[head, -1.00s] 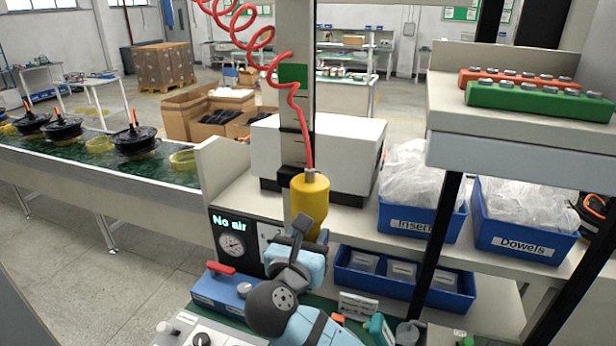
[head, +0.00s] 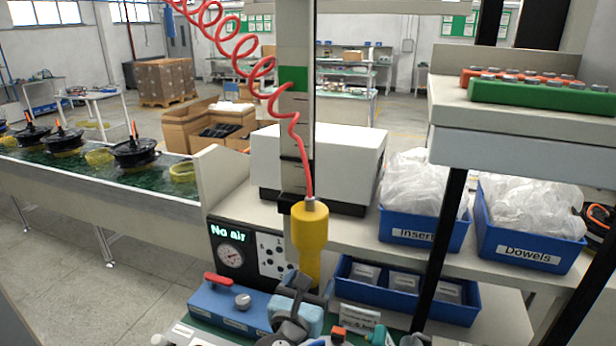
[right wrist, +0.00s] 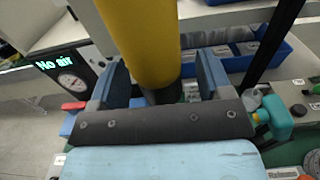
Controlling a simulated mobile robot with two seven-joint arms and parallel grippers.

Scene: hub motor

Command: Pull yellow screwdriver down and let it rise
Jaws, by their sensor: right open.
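The yellow screwdriver (head: 310,232) hangs upright from a red coiled hose (head: 288,105) in front of a grey post. My right gripper (head: 305,285) is at the screwdriver's lower end in the head view. In the right wrist view the yellow body (right wrist: 145,40) stands in the gap between the two blue-grey fingers of my right gripper (right wrist: 163,72). The fingers are spread, with a gap visible on the right side. The screwdriver's lower tip is hidden behind the gripper. My left gripper is not in view.
A gauge panel (head: 232,256) reading "No air" stands left of the screwdriver. A blue box with a red handle (head: 225,306) is below it. Blue bins labelled Inserts (head: 415,235) and Dowels (head: 528,250) are at right. A black upright (head: 440,240) stands right of the screwdriver.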

